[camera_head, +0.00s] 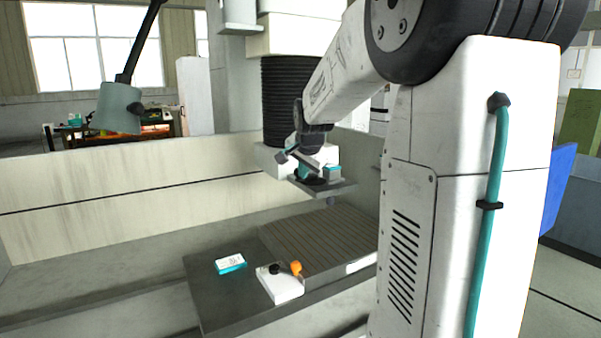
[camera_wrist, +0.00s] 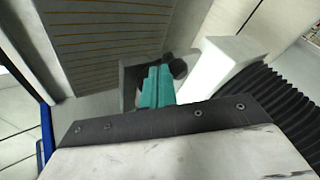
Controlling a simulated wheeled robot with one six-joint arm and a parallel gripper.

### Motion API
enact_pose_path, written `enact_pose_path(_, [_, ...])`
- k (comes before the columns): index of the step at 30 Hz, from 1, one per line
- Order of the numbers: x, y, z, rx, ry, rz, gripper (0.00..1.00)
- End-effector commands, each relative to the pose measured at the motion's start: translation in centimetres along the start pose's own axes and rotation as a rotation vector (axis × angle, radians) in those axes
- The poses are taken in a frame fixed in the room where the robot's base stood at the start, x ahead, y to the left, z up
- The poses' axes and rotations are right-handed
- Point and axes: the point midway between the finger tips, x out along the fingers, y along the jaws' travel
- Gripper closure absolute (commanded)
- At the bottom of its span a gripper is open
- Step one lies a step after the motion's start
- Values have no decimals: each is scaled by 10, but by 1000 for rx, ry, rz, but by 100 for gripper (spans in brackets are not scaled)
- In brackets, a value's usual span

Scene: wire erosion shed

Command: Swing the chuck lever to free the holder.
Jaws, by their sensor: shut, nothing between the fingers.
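My gripper (camera_wrist: 156,84) shows teal fingers held together with no gap. In the head view, my gripper (camera_head: 305,170) is at the machine head, just above a grey plate (camera_head: 332,188) below the black bellows. In the wrist view, a dark round knob (camera_wrist: 178,68) is close to the right of the fingertips, beside a white block (camera_wrist: 222,62). It may be the end of the chuck lever; I cannot tell whether the fingers touch it. In the head view, a short dark rod with a knob (camera_head: 283,157) shows left of my gripper. The holder cannot be clearly made out.
Below, a dark table (camera_head: 215,290) carries a white-and-teal box (camera_head: 230,264), a white block (camera_head: 284,289) with black and orange parts, and a slatted plate (camera_head: 325,240). The black bellows (camera_head: 284,105) rise by my gripper. A lamp (camera_head: 118,108) hangs at left.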

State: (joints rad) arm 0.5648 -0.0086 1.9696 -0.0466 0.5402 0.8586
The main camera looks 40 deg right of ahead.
Motion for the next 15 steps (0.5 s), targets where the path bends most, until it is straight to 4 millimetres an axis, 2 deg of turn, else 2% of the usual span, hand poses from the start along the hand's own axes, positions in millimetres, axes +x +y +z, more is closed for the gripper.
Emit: enact_pose_path(15, [7,-18,5,-2,-1,-2,100])
